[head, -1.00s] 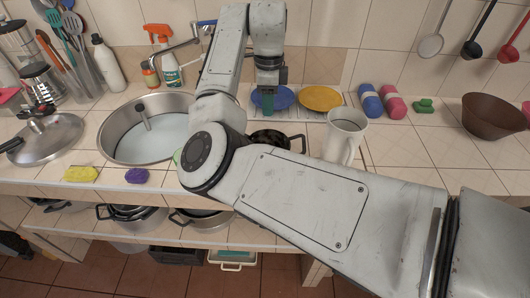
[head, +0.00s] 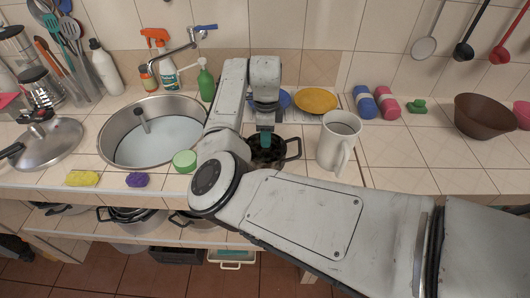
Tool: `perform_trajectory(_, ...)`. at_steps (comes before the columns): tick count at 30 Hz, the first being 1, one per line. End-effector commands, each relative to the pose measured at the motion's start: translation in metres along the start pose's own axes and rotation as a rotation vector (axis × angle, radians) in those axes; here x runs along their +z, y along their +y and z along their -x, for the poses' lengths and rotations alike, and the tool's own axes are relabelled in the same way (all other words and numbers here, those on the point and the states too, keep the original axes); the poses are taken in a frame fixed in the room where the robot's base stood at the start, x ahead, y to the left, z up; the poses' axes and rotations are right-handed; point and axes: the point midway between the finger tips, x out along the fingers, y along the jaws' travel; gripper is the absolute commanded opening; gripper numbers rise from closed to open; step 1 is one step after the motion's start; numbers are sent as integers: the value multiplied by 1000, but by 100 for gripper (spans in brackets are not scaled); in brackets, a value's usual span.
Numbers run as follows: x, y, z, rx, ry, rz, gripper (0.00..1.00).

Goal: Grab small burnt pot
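The small burnt pot (head: 277,165) stands on the counter between the sink and the white jug. It is dark with a blackened inside, and its black handle shows on the right. My arm hides its left side. My gripper (head: 266,140) points down at the pot, with its teal fingertips over or just inside the opening near the far rim. I cannot tell whether the fingers touch the pot or how far apart they are.
A white jug (head: 339,142) stands close to the right of the pot. A green round item (head: 185,161) is to the left, beside the sink (head: 117,135). Blue and yellow plates (head: 316,101) lie behind.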

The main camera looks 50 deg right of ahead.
Motion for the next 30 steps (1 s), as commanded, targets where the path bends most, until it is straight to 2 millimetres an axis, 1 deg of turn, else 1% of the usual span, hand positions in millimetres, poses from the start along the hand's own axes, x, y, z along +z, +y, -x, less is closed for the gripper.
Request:
perform_trajectory(3, 0, 0, 0, 0, 0, 0, 33)
perform_trajectory(12, 0, 0, 0, 0, 0, 0, 4)
perform_trajectory(14, 0, 0, 0, 0, 0, 0, 0)
perform_trajectory(30, 0, 0, 1, -1, 0, 0, 0)
